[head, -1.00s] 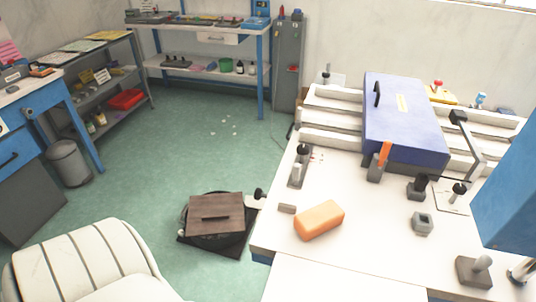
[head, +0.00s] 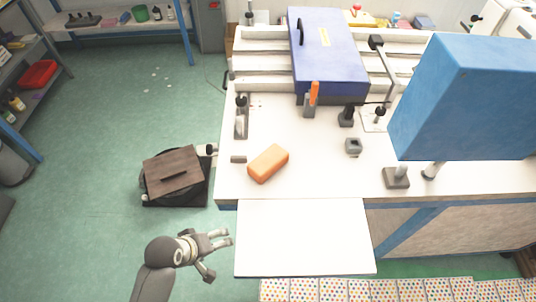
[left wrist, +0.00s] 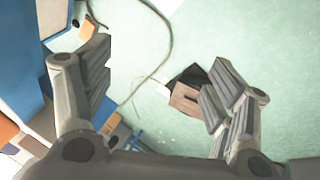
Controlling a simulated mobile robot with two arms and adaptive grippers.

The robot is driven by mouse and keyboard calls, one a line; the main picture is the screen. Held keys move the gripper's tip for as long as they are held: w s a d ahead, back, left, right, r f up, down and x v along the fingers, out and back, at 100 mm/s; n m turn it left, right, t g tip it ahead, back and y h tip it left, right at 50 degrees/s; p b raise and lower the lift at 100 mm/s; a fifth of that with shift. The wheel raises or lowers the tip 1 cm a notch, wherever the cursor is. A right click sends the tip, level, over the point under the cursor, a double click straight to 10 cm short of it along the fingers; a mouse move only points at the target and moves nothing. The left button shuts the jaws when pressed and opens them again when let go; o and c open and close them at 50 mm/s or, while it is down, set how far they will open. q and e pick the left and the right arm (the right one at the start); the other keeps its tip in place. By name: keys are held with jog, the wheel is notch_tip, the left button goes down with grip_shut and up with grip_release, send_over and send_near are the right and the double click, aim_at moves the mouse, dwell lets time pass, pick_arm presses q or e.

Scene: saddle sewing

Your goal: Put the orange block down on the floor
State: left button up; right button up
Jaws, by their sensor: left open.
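The orange block (head: 268,163) lies on the white worktable (head: 300,185) in the head view, near its front left part. It is apart from any gripper. My left gripper (head: 221,254) is open and empty, to the lower left of the block, beside the white front panel and above the green floor (head: 100,235). An orange patch (left wrist: 8,130) at that view's left edge may be the block. My right gripper is not in view.
A dark pedal-like box with a brown top (head: 172,172) sits on the floor left of the table and shows in the left wrist view (left wrist: 185,98). A blue machine head (head: 465,100) overhangs the table's right side. A purple case (head: 330,50) stands at the back. The left floor is mostly clear.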

pick_arm(q)
notch_tip(320, 180, up, 8)
jog(key=p, duration=0.1)
jog(key=n+t+h, duration=0.5)
jog(key=n+h, duration=0.1)
jog(key=n, duration=1.5)
send_near(265, 160)
jog(key=shift+s+d+r+p, duration=0.1)
jog(key=shift+s+d+p, duration=0.1)
jog(key=shift+p, duration=0.1)
jog(key=shift+w+d+r+n+h, duration=0.1)
jog(key=shift+w+n+h, duration=0.2)
jog(key=shift+w+d, duration=0.15)
jog(key=shift+w, duration=0.1)
jog(key=x, duration=0.5)
jog(key=shift+w, duration=0.1)
jog(key=w+d+f, duration=0.2)
jog(key=f, duration=0.1)
jog(key=shift+w+d+p, duration=0.1)
jog(key=shift+w+p, duration=0.1)
jog(key=shift+p, duration=0.1)
jog(key=shift+w+d+f, duration=0.2)
jog(key=shift+w+d, duration=0.15)
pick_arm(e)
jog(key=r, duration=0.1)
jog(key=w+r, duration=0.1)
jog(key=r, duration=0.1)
